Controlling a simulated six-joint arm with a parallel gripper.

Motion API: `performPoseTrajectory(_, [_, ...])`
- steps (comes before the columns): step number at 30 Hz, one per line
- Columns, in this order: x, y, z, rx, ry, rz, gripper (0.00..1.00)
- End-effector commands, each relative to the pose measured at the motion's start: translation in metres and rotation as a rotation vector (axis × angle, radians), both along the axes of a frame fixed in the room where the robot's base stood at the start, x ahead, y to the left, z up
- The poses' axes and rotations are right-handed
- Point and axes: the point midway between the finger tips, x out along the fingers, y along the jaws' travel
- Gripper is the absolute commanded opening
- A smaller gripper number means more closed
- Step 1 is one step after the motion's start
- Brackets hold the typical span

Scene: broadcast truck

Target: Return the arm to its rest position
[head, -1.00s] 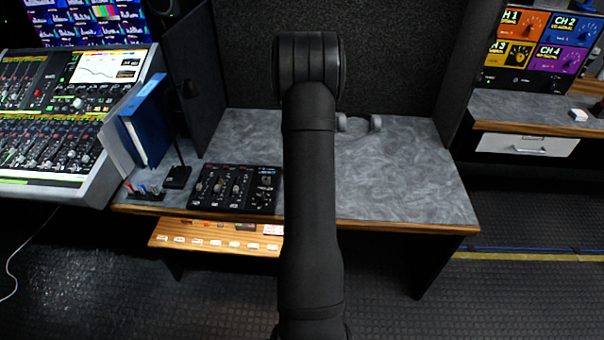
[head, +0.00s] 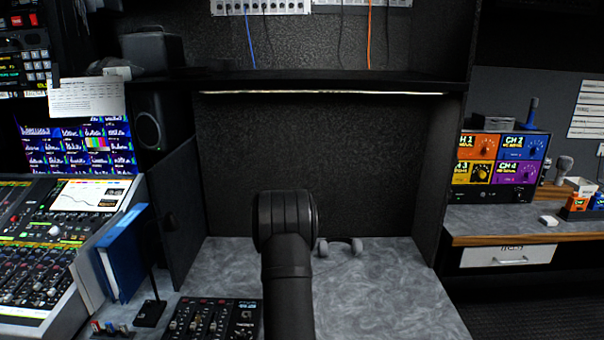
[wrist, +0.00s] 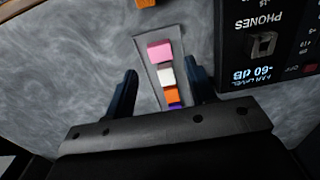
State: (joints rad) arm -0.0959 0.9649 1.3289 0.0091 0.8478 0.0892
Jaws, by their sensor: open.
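My arm (head: 287,265) rises from the bottom middle of the head view and ends in a rounded dark joint in front of the desk. Beneath and between the fingers is a narrow grey tray (wrist: 146,55) on the grey desk. It holds a row of small blocks: pink (wrist: 160,51), white (wrist: 165,76), orange (wrist: 172,95) and a partly hidden purple one.
A black mixer (head: 213,318) lies left of my arm; its panel (wrist: 262,70) is close right of my gripper. A blue binder (head: 122,253) and a gooseneck microphone (head: 150,312) stand further left. Grey headphones (head: 340,247) lie behind my arm. The desk's right side (head: 385,295) is clear.

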Motion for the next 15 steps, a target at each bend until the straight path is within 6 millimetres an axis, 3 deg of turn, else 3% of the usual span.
performPoseTrajectory(8, [-0.001,0.0,-0.055,0.001,0.002,0.001,0.51])
performPoseTrajectory(15, [0.0,0.0,-0.026,0.0,-0.002,0.0,0.51])
